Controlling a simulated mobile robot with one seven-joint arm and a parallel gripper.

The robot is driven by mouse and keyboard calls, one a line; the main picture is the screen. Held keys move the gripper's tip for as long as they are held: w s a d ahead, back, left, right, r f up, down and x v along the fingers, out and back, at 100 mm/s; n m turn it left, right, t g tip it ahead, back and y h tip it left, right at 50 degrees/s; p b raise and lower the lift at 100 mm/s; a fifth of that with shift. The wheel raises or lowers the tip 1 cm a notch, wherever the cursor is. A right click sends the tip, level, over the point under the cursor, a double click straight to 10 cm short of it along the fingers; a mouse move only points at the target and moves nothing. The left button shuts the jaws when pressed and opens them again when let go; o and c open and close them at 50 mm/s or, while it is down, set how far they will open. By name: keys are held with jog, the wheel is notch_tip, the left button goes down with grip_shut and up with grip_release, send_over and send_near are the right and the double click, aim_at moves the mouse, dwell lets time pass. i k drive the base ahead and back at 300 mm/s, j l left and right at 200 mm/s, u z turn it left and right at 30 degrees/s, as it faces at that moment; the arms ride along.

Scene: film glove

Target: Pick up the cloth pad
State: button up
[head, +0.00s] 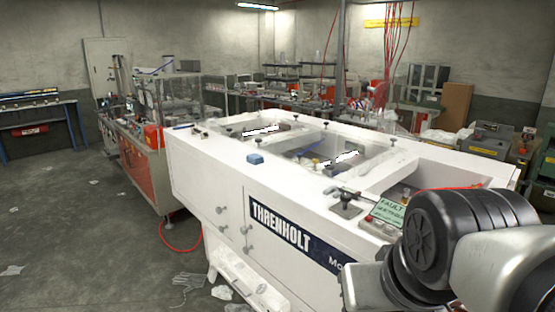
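A small blue block-like thing (255,159), which may be the cloth pad, lies on the white top of the machine near its left front edge. It is too small to make out its fabric. My arm shows at the lower right, in front of the machine's right end. My gripper's fingers are not in view. The blue thing stands well to the left of my arm and nothing touches it.
The white machine (205,185) has open recessed bays, black knobs, a joystick (346,201) and a green fault sign (388,211). A pale glove-like thing (187,281) and scraps lie on the floor. A red cable (178,246) crosses the floor. Open floor is at left.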

aim_at(255, 158)
jog(key=j+z, duration=0.1)
jog(key=z, duration=0.25)
jog(key=i+j+z, duration=0.1)
jog(key=z, duration=0.3)
jog(key=j+z, duration=0.15)
jog(key=z, duration=0.2)
jog(key=i+j, duration=0.1)
jog(key=j, duration=0.4)
jog(key=i+j, duration=0.1)
jog(key=j, duration=0.35)
jog(key=i+j, duration=0.1)
jog(key=j, duration=0.4)
jog(key=i+j, duration=0.1)
jog(key=j, duration=0.4)
jog(key=i+j, duration=0.1)
jog(key=j, duration=0.4)
jog(key=i+j, duration=0.1)
jog(key=j, duration=0.35)
jog(key=i+j, duration=0.1)
jog(key=j, duration=0.4)
jog(key=i+j, duration=0.35)
jog(key=j, duration=0.15)
jog(key=i+j, duration=0.35)
jog(key=j, duration=0.15)
